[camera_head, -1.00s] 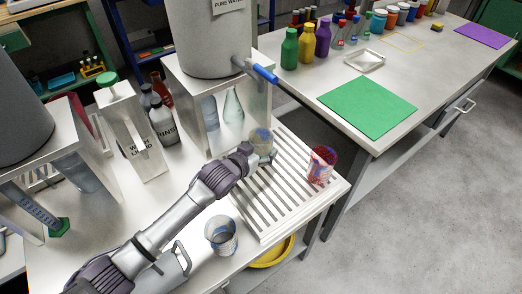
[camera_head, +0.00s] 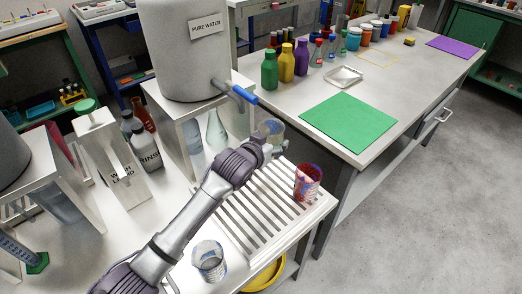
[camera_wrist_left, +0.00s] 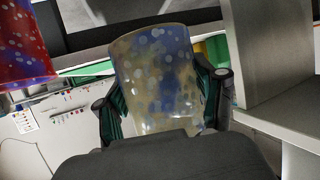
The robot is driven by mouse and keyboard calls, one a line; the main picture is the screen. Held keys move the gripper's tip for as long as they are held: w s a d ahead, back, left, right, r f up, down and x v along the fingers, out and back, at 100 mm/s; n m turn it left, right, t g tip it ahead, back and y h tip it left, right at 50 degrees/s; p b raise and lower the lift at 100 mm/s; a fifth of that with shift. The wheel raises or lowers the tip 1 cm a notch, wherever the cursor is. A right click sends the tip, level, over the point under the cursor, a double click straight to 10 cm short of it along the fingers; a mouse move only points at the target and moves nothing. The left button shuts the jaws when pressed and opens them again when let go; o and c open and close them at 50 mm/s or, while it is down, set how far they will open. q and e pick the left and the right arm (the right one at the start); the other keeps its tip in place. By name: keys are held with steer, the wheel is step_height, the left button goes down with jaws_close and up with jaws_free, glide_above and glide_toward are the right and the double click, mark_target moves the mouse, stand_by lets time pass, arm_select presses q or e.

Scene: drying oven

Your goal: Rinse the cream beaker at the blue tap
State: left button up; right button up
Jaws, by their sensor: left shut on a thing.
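The cream beaker (camera_head: 270,128), with blue spots, is held upright or nearly so by my left gripper (camera_head: 270,148). In the left wrist view, the gripper's two fingers (camera_wrist_left: 160,100) close on the sides of the beaker (camera_wrist_left: 157,75). The blue tap (camera_head: 243,95) projects from the grey tank labelled "PURE WATER" (camera_head: 190,50). The beaker is below and to the right of the tap handle in the head view. I cannot tell whether it is under the spout. No water stream shows. My right gripper is not in view.
A slatted draining rack (camera_head: 233,226) lies below the gripper. A red and blue spotted beaker (camera_head: 307,182) stands on it, also seen in the left wrist view (camera_wrist_left: 22,45). A clear blue-marked beaker (camera_head: 209,260) stands at the front. A wash liquid container (camera_head: 112,160) is left.

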mark_target(282, 129)
arm_select(q)
steer(key=shift+w+d+r, duration=0.3)
steer(key=shift+d+r, duration=0.25)
steer(key=shift+d, duration=0.2)
steer(key=shift+w+d+r, duration=0.3)
steer(key=shift+d+r, duration=0.2)
steer(key=shift+d, duration=0.25)
steer(key=shift+w+d+r+p, duration=0.1)
steer(key=shift+r+p, duration=0.3)
steer(key=shift+r, duration=0.15)
step_height(282, 129, up, 3)
steer(key=p, duration=0.3)
